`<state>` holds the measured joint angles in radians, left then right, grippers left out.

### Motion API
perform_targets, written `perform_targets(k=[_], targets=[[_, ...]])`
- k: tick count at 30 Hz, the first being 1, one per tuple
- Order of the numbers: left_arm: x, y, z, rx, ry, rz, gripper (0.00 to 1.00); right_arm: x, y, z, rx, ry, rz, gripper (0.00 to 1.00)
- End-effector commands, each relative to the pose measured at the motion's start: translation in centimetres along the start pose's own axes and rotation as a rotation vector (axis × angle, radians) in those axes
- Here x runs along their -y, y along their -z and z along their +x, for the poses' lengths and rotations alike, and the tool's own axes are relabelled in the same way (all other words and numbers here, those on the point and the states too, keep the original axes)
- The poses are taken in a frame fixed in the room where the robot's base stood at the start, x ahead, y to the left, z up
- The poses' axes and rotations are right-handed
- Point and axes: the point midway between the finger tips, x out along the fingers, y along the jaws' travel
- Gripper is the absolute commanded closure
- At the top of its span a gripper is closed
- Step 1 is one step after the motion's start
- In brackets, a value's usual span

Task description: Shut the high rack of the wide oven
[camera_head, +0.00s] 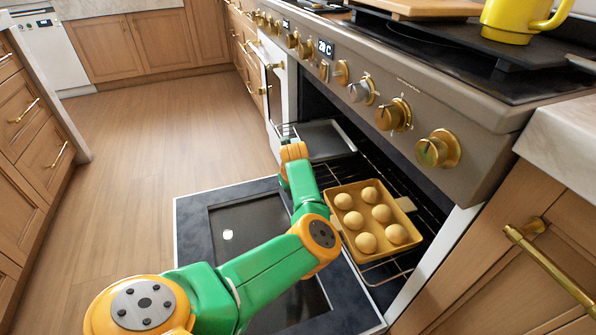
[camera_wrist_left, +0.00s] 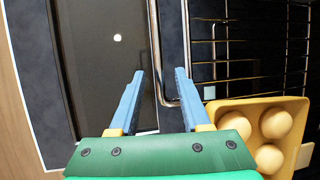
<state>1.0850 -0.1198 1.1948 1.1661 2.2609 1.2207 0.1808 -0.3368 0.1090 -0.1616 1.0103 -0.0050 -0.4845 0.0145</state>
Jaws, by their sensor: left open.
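The wide oven (camera_head: 440,75) stands at the right with its dark door (camera_head: 195,215) folded down. A wire rack (camera_head: 378,272) sticks out over the door; it also shows in the wrist view (camera_wrist_left: 250,61). It bears a tan tray (camera_head: 412,206) of round buns, also in the wrist view (camera_wrist_left: 305,112). I cannot tell whether this is the high rack. My left gripper (camera_wrist_left: 159,72) is open, its blue fingers apart on either side of the rack's front bar in the picture; contact is unclear. In the head view its fingertips are hidden. My right gripper is out of view.
A grey tray (camera_head: 327,140) sits in the oven's left part, near another open door (camera_head: 283,92). Knobs (camera_head: 437,150) line the panel above. A yellow pot (camera_head: 512,20) stands on top. Drawers (camera_head: 30,110) stand at left; the wooden floor (camera_head: 130,140) between is clear.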

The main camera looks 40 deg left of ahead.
Motion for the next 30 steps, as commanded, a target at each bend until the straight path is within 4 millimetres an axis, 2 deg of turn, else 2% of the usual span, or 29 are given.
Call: perform_targets(k=[1,6,30], targets=[[0.0,0.0,-0.03,0.0,0.0,0.0,0.53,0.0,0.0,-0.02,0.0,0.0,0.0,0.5],[-0.01,-0.01,-0.04,0.0,-0.001,0.0,0.99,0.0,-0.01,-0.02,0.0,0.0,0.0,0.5],[-0.03,-0.03,-0.06,0.001,-0.001,0.0,1.0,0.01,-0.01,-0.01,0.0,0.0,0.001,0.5]])
